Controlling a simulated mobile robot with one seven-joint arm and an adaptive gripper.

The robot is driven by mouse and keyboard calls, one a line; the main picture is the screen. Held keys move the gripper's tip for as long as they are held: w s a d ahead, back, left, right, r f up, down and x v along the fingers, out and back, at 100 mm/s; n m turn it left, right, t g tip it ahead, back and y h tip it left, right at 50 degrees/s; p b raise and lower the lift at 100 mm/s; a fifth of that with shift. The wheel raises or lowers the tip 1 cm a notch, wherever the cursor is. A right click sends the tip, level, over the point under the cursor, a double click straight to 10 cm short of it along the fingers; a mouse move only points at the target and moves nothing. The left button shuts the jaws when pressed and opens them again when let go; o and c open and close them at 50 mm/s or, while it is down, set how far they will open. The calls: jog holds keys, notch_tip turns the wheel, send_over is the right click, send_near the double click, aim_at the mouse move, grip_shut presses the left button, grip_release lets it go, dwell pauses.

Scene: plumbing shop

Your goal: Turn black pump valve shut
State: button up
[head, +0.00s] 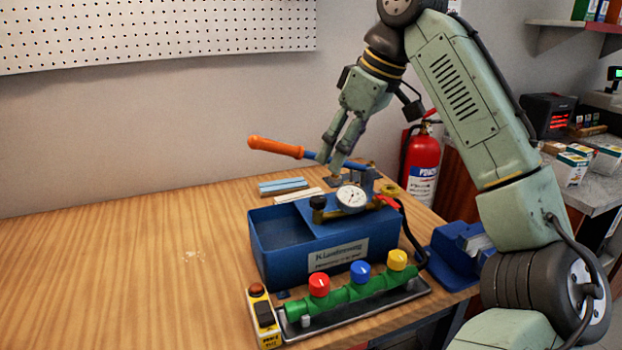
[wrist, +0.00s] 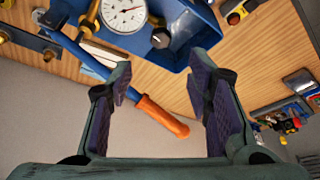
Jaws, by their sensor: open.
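A blue test pump (head: 272,262) with an open trough stands on the wooden bench. Its black valve knob (head: 318,203) sits left of the round white gauge (head: 351,197). In the wrist view the black knob (wrist: 160,38) shows a small white mark, right of the gauge (wrist: 124,14). My gripper (head: 333,160) is above and behind the pump, pointing down. In the wrist view my gripper (wrist: 160,90) is open and empty, and the knob lies beyond the fingertips, apart from them. The pump's lever with orange grip (head: 275,147) passes close to the fingers.
A red lever (head: 387,202) is on the pump's right side. A green manifold (head: 350,292) with red, blue and yellow knobs stands in front. A yellow control box (head: 264,315) is front left. A fire extinguisher (head: 420,165) stands behind. The bench's left side is mostly clear.

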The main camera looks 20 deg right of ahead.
aim_at(319, 199)
jog(key=x, duration=1)
jog(key=shift+f, duration=0.35)
jog(key=shift+c, duration=0.6)
grip_shut()
